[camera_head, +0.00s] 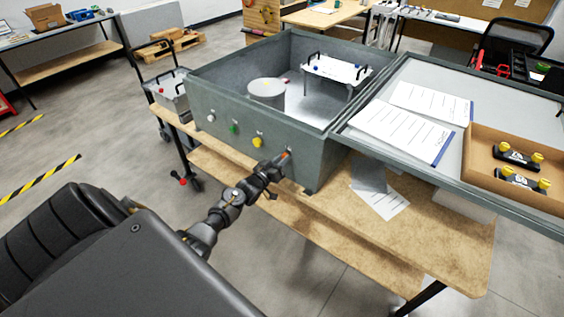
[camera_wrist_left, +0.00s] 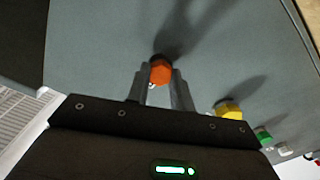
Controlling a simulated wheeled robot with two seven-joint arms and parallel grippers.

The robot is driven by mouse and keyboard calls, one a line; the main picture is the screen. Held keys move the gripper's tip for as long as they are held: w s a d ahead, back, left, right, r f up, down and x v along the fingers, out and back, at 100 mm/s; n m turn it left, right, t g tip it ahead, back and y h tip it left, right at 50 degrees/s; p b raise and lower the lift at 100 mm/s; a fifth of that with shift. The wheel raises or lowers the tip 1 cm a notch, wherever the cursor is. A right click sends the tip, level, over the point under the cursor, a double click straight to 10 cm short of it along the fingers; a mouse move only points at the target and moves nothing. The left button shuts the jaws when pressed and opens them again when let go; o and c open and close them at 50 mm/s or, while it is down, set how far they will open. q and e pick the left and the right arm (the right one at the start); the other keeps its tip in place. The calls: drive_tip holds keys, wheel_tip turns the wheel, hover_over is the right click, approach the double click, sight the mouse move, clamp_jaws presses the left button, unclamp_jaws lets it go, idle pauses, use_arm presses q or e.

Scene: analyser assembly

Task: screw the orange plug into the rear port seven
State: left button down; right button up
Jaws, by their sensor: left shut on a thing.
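The orange plug (camera_wrist_left: 160,71) is between the two fingers of my left gripper (camera_wrist_left: 159,88) in the left wrist view. The gripper is shut on it. In the head view my left gripper (camera_head: 279,160) is at the grey wall of the analyser box (camera_head: 235,128), near its right end, with a bit of orange at its tip. The plug is at or very close to the wall; whether it sits in a port is hidden. Yellow (camera_head: 257,142), green (camera_head: 234,128) and white (camera_head: 211,117) plugs sit in a row to the left on that wall. My right gripper is not in view.
The open box holds a white cylinder (camera_head: 267,92) and a white tray-like part (camera_head: 337,70). Its lid lies open at the right, bearing papers (camera_head: 430,101) and a cardboard tray (camera_head: 475,165) with black parts. The wooden bench (camera_head: 435,225) has free room in front.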

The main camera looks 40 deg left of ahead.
use_arm(q)
drive_tip(key=c, duration=1.2)
unclamp_jaws()
drive_tip(key=shift+s, duration=0.1)
drive_tip(key=s+p, duration=0.4)
drive_tip(key=s, duration=0.3)
drive_tip(key=shift+d, duration=0.1)
drive_tip(key=shift+w, duration=0.1)
